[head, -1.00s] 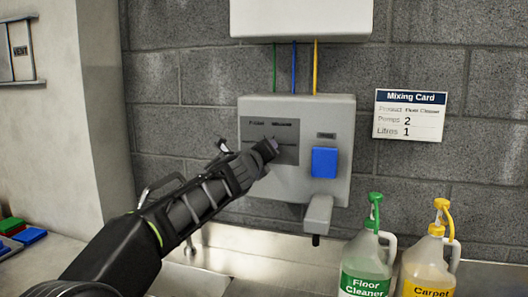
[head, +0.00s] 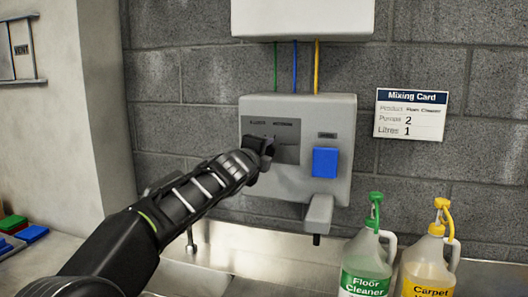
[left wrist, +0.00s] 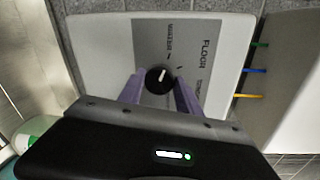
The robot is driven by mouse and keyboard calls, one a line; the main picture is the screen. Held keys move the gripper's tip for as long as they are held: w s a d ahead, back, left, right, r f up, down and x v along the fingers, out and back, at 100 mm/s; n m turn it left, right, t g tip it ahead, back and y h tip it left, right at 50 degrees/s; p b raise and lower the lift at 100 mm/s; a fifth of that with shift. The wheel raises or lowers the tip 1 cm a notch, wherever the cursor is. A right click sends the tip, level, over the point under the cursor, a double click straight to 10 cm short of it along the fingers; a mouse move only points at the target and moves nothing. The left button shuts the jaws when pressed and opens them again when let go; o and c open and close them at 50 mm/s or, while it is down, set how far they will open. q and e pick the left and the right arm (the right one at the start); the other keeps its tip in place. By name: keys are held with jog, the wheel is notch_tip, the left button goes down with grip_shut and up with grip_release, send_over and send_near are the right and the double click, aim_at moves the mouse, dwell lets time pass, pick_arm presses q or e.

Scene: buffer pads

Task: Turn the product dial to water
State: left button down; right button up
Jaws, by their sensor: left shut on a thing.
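The product dial (left wrist: 158,77) is a small black knob with a white mark on a grey label panel, seen in the left wrist view. The lettering beside it is blurred; one word there looks like water. The white mark slants toward the upper right of that view. My left gripper (head: 267,148) reaches the panel of the pale dispenser box (head: 325,112) in the head view, hiding the dial there. In the left wrist view its two purple fingers (left wrist: 159,87) are shut on the dial, one on each side. My right gripper is in neither view.
The dispenser has a blue button (head: 325,162) and a spout (head: 318,213). A green-capped floor cleaner jug (head: 367,262) and a yellow-capped carpet jug (head: 430,265) stand right of it. A Mixing Card (head: 410,115) is on the wall. Coloured pads (head: 30,233) lie far left.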

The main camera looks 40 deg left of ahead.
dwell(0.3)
pick_arm(q)
jog(key=c, duration=0.8)
grip_release()
jog(key=shift+c, duration=0.2)
jog(key=b+v, duration=0.2)
jog(key=v, duration=0.5)
jog(key=shift+s, duration=0.4)
jog(key=shift+d, duration=0.1)
